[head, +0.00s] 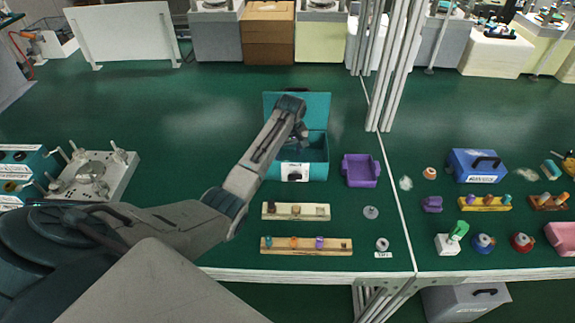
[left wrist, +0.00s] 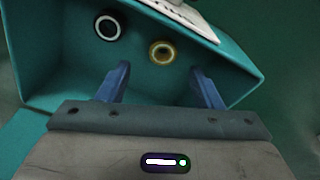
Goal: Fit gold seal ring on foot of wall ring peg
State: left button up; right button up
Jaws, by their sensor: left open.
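The gold seal ring (left wrist: 162,52) lies on the floor of an open teal box (left wrist: 55,60), in the left wrist view. I cannot tell for sure which head-view item is the wall ring peg. My right gripper is not in view.
A purple tray (head: 360,171) sits right of the box. Clear green surface lies behind.

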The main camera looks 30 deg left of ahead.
pick_arm(q)
jog(key=f, duration=0.1)
jog(key=f+p, duration=0.1)
jog(key=f, duration=0.3)
jog(key=shift+s+a, duration=0.1)
jog(key=shift+a, duration=0.15)
jog(key=c, duration=1.1)
